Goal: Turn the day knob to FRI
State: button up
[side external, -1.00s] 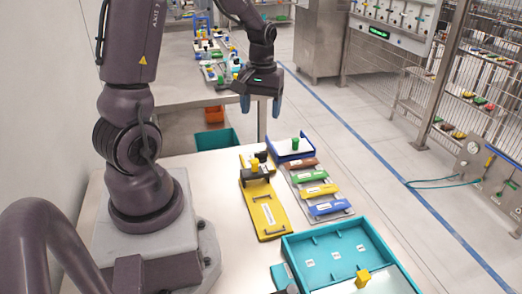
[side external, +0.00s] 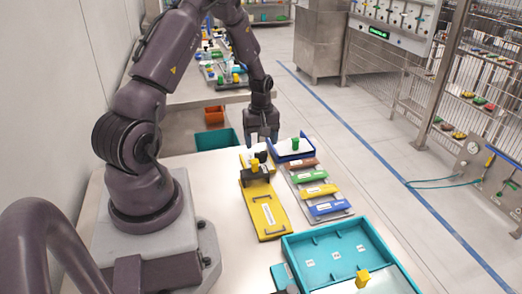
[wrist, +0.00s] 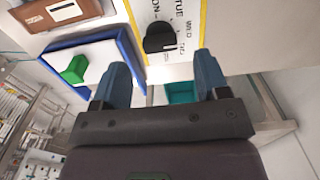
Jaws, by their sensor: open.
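The black day knob (wrist: 160,38) sits on a white panel with a yellow border (wrist: 203,25) in the wrist view. Day labels are printed around it; TUE and WED can be made out, while FRI cannot be picked out. In the side external view the knob's panel (side external: 247,160) is small and partly hidden behind a yellow-topped black part. My gripper (wrist: 160,65) is open and empty, its blue fingers apart on either side of the knob's line in the wrist view. In the side external view my gripper (side external: 263,138) hangs just beyond the panel, pointing down. It appears apart from the knob.
A blue-rimmed white tray with a green knob (side external: 295,143) stands beside the panel. Near it are a yellow plate with a handle (side external: 266,218), several coloured labelled bars (side external: 313,190) and a teal tray (side external: 290,245). A teal bin (side external: 216,140) stands beyond the table edge.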

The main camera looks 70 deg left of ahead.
aim_at(261, 152)
jog(key=shift+f, duration=2)
jog(key=c, duration=0.9)
